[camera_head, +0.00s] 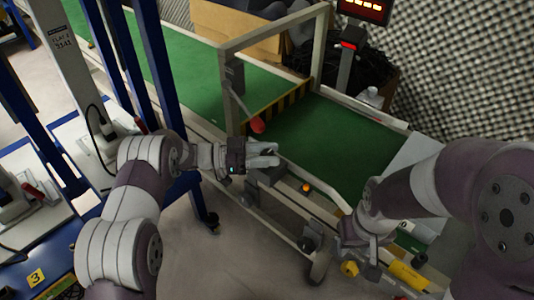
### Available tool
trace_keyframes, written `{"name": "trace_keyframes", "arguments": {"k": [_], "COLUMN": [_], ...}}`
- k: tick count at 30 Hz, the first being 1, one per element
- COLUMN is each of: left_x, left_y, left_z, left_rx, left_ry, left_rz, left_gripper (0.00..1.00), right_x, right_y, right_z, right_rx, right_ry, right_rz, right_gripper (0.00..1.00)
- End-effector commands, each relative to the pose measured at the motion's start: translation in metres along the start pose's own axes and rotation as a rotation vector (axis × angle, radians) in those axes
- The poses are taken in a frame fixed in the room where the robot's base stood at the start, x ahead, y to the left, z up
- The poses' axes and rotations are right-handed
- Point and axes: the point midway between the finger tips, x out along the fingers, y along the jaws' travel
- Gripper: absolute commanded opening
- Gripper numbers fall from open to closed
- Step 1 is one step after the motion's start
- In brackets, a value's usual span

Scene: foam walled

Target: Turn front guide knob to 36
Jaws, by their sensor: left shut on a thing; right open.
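My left gripper (270,155) reaches in from the left to the near rail of the green conveyor (345,140). Its fingers are shut on a small dark part at the rail, just above a grey bracket (268,180). I take this part to be the front guide knob; the fingers hide most of it, and no scale or number can be read. My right gripper (362,262) is open, low at the right in front of the conveyor, and points down beside a yellow knob-like part (349,268). I cannot tell whether it touches that part.
A red-ended lever (257,125) hangs from the grey frame (232,70) over the belt, close behind my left gripper. A small orange button (306,188) sits on the near rail. Blue posts (150,60) stand at the left. A red-lit display (365,8) stands at the back.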

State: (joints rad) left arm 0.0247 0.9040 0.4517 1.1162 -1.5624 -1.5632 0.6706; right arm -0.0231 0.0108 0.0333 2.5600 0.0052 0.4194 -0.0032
Motion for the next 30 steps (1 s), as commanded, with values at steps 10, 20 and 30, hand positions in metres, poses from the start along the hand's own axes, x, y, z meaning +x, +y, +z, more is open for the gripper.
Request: {"name": "trace_keyframes", "arguments": {"k": [10, 20, 30], "left_x": [0.001, -0.027, -0.074], "left_y": [0.0, -0.001, 0.0], "left_z": [-0.001, -0.005, -0.001], "left_rx": [0.002, 0.001, 0.002], "left_ry": [0.001, 0.001, 0.002], "left_rz": [0.0, -0.005, 0.0], "left_gripper": [0.59, 0.59, 0.59], "right_x": [0.0, -0.016, -0.029], "right_y": [0.0, 0.0, 0.0], "right_z": [0.0, -0.002, -0.004], "right_rx": [0.0, 0.0, 0.0], "right_ry": [0.0, 0.0, 0.0], "right_rz": [0.0, 0.0, 0.0], "right_gripper": [0.43, 0.43, 0.43]}}
